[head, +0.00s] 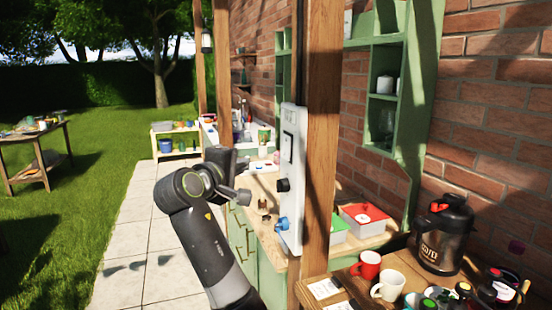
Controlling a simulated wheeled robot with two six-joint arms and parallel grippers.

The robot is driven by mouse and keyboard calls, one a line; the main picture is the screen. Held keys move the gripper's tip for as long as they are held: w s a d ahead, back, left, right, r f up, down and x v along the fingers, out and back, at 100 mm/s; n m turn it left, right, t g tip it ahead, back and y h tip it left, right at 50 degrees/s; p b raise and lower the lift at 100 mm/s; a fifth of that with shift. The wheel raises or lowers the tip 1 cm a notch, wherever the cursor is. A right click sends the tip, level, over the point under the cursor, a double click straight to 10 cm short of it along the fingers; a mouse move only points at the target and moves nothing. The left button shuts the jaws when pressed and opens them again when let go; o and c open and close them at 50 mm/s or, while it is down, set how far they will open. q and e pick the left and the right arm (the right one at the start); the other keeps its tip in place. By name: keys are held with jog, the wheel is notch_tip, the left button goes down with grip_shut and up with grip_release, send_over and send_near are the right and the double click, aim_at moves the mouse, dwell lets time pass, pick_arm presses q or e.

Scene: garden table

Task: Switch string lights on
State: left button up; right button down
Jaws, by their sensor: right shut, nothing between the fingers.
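A pale grey control box (293,130) is fixed to the side of a wooden post. It has a dark rectangular switch (288,147) near the top, a black knob (283,185) below it and a blue fitting (282,224) near the bottom. My right gripper (243,175) is shut and empty, to the left of the box at about the knob's height. A gap shows between them in the picture. No string lights can be made out. My left gripper is out of view.
The wooden post (321,130) stands right behind the box. A counter with a red-lidded container (364,214) runs along the brick wall. Mugs (388,285) and a black urn (444,235) crowd the lower right. The paved path (130,250) on the left is clear.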

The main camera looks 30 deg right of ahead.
jog(key=shift+d, duration=0.1)
jog(key=p, duration=0.6)
send_near(282, 155)
jog(key=w+x, duration=0.1)
jog(key=x, duration=0.4)
jog(key=shift+s+d+r, duration=0.1)
jog(key=shift+s+d, duration=0.25)
jog(key=shift+s, duration=0.05)
jog(key=shift+w+a, duration=0.1)
